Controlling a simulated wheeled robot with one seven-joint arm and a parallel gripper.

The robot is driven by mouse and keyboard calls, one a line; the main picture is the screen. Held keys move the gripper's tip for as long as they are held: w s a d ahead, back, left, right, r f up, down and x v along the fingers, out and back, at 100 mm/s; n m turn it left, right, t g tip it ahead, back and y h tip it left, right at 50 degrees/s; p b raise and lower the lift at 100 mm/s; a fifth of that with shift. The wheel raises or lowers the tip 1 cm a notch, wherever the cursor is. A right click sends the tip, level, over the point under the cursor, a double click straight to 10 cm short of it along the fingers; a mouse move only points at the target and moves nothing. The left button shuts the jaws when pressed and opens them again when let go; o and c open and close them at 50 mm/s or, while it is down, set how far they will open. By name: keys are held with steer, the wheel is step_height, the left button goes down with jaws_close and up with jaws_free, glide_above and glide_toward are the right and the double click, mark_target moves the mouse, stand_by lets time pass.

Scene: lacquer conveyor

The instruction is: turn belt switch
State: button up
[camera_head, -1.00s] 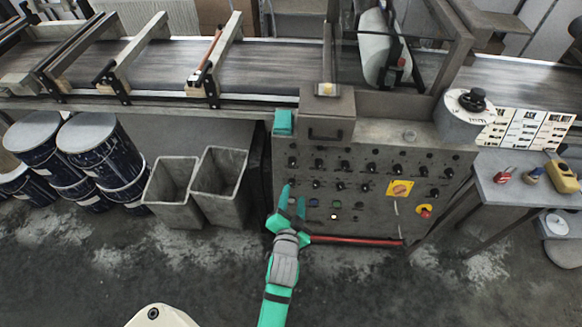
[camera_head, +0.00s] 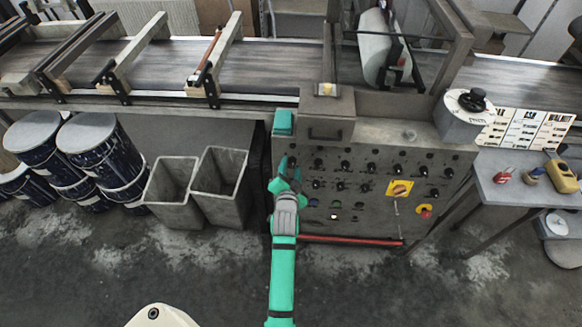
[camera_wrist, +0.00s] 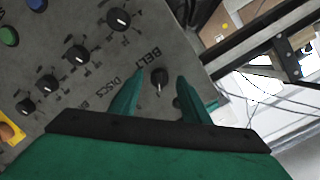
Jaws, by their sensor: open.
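The belt switch (camera_wrist: 159,77) is a black knob with a pale pointer line, beside the printed word BELT on the grey control panel (camera_wrist: 60,110). In the wrist view it shows between the two green fingers of my gripper (camera_wrist: 160,95), which are open and apart from it on both sides. In the head view my gripper (camera_head: 287,170) is at the upper left part of the panel (camera_head: 370,225) and hides the switch there. I cannot tell whether the fingertips touch the panel.
Several other black knobs stand near, one marked DISCS (camera_wrist: 78,54). A yellow plate with a switch (camera_head: 399,189) and a red button (camera_head: 424,211) sit right on the panel. A red bar (camera_head: 350,240) runs along its bottom. Grey bins (camera_head: 218,185) stand left.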

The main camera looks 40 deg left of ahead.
steer(key=shift+w+a+f, duration=0.15)
steer(key=shift+w+a, duration=0.15)
steer(key=shift+w, duration=0.15)
steer(key=c, duration=1.1)
steer(key=shift+o, duration=0.2)
steer(key=n, duration=0.5)
steer(key=shift+s+f+h, duration=0.1)
steer(key=shift+h, duration=0.3)
steer(key=n+t, duration=0.1)
steer(key=n, duration=0.4)
steer(key=shift+n+h, duration=0.3)
steer(key=shift+n, duration=0.1)
steer(key=shift+o, duration=0.2)
